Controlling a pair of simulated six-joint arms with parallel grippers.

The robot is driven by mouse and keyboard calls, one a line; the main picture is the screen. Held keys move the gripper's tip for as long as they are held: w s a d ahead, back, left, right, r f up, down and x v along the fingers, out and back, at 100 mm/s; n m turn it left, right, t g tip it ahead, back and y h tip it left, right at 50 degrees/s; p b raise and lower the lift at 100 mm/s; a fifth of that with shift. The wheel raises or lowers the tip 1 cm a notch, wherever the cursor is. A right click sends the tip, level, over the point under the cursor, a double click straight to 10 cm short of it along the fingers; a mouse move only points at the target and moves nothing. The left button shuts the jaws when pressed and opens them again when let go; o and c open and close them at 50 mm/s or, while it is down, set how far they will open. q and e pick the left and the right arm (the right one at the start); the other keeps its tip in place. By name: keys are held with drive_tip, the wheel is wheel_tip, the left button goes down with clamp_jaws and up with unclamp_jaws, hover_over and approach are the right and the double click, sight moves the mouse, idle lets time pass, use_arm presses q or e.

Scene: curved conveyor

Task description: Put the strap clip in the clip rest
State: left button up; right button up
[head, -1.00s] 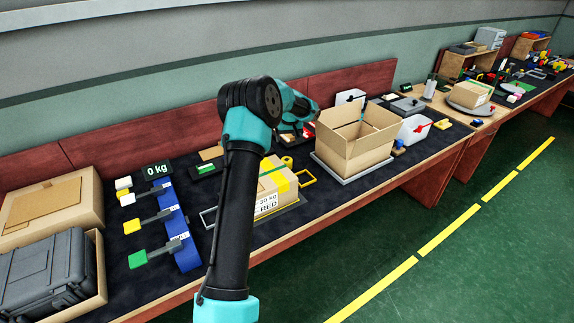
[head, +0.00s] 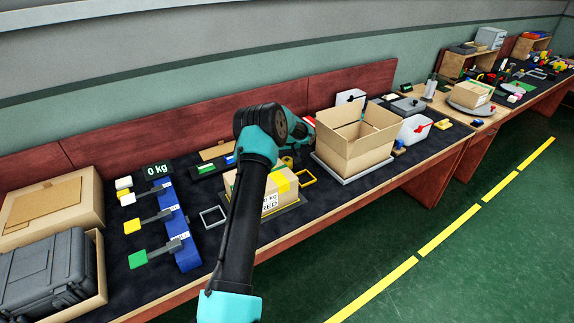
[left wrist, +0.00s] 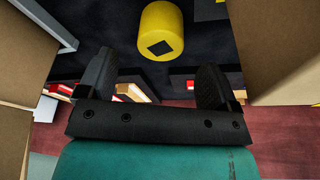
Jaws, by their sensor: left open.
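I cannot single out the strap clip or the clip rest with certainty. My left gripper (left wrist: 156,72) is open and empty in the left wrist view, its two dark fingers wide apart. A yellow cylinder (left wrist: 162,28) with a black diamond stands just beyond the fingers, apart from them. A red and white piece (left wrist: 132,93) shows between the fingers, low and partly hidden by the gripper. In the head view the left fingertips are hidden behind my arm, at the back between the taped carton and the open carton. My right gripper is not in view.
An open carton (head: 352,140) stands right of my arm, and a taped carton (head: 285,196) sits partly behind it. A yellow frame (head: 308,178) and a grey frame (head: 212,217) lie on the dark mat. Coloured tabs flank a blue strip (head: 178,225) at left.

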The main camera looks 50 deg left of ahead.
sight(287, 159)
use_arm(q)
drive_tip(key=shift+x, duration=2.55)
drive_tip(key=shift+a, duration=0.1)
drive_tip(key=shift+c, duration=0.2)
drive_tip(key=c, duration=1.1)
drive_tip(key=shift+r, duration=0.1)
wheel_tip(287, 159, up, 10)
drive_tip(key=shift+f, duration=0.1)
